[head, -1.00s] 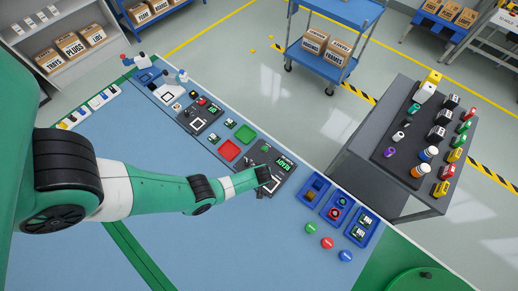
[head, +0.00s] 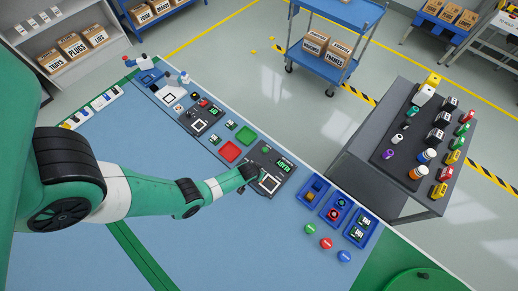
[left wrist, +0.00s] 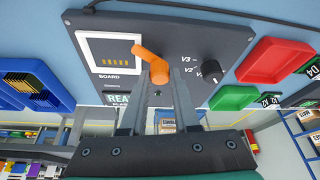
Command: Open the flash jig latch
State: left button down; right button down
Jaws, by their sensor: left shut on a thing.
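The flash jig is a dark panel (head: 286,180) on the bench in the head view, with a white-framed board square (head: 269,184) and a lit green display (head: 283,163). In the left wrist view the panel (left wrist: 180,35) shows the white frame (left wrist: 110,37) marked BOARD, and an orange latch lever (left wrist: 155,65) at the frame's right edge. My left gripper (left wrist: 163,80) is shut on the lever's near end, and the lever's other end reaches the frame edge. In the head view my left gripper (head: 250,172) hides the latch. My right gripper is not in view.
A red tray (head: 231,151) and a green tray (head: 245,133) lie left of the jig. Blue bins (head: 316,190) lie to its right. Push buttons (head: 327,243) sit on the bench in front of the bins. A black knob (left wrist: 210,72) is on the panel.

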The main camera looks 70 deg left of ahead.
pick_arm(q)
jog(key=m+h, duration=0.1)
jog(key=m, duration=0.1)
jog(key=shift+s+a+m+t, duration=0.1)
jog(key=shift+m+t, duration=0.2)
jog(key=shift+m, duration=0.1)
jog(key=shift+m+h, duration=0.3)
jog(key=shift+m, duration=0.5)
jog(key=m, duration=0.1)
jog(key=m+h+b, duration=0.1)
jog(key=m, duration=0.1)
jog(key=shift+a+f+m+t, duration=0.1)
jog(key=shift+a+m+t, duration=0.05)
jog(key=shift+m+t, duration=0.15)
jog(key=shift+m+h+b, duration=0.65)
jog(key=shift+m+h, duration=0.15)
jog(key=shift+m, duration=0.8)
jog(key=c, duration=0.7)
grip_release()
jog(key=shift+o, duration=0.2)
